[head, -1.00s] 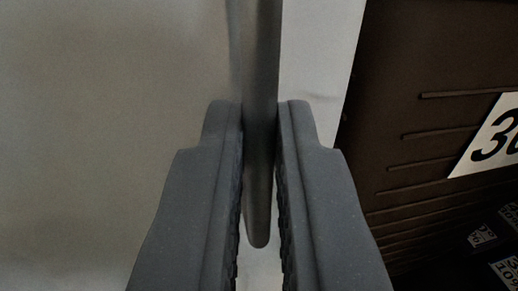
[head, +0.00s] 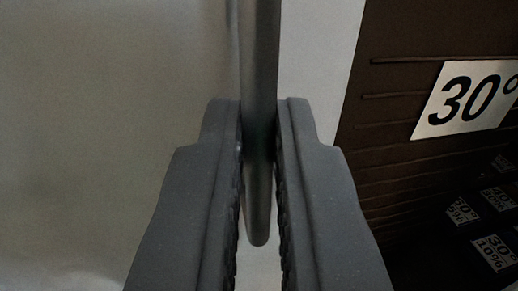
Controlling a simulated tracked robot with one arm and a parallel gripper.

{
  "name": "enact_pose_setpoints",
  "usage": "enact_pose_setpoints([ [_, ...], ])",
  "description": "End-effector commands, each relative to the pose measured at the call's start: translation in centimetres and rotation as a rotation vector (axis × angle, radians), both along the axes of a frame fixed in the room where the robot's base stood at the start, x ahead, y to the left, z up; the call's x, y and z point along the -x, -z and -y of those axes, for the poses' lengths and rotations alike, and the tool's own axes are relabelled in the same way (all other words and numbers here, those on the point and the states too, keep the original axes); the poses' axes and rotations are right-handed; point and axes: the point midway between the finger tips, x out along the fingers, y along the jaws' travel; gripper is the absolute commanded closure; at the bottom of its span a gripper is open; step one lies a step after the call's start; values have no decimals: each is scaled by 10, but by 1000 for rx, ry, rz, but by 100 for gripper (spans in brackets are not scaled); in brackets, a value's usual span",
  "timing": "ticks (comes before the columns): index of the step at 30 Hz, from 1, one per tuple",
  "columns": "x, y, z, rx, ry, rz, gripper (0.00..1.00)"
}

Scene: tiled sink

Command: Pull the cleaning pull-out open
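A grey metal bar handle (head: 260,60) runs down the middle of the head view and ends in a rounded tip. It stands in front of a pale grey front panel (head: 110,80), which I take to be the pull-out's front. My gripper (head: 258,135) has one dark grey finger on each side of the handle, closed against it near the fingertips. The handle's lower end shows between the fingers. The rest of the pull-out and its inside are not in view.
To the right of the panel's light edge (head: 315,60) is a dark brown ribbed surface (head: 400,40) with a white "30°" label (head: 465,100). Several small labelled pieces (head: 492,252) lie in shadow at the lower right.

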Motion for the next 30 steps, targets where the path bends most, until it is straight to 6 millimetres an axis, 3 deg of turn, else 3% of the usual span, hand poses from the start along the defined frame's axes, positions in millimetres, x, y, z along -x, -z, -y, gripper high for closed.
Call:
enact_pose_setpoints([
  [1,0,1,-1,0,-2,-2,80],
  [2,0,1,-1,0,-2,-2,72],
  [3,0,1,-1,0,-2,-1,70],
  [11,0,0,-1,0,-1,-1,70],
  [16,10,-1,-1,1,0,1,70],
  [30,97,1,-8,-1,0,-5,70],
])
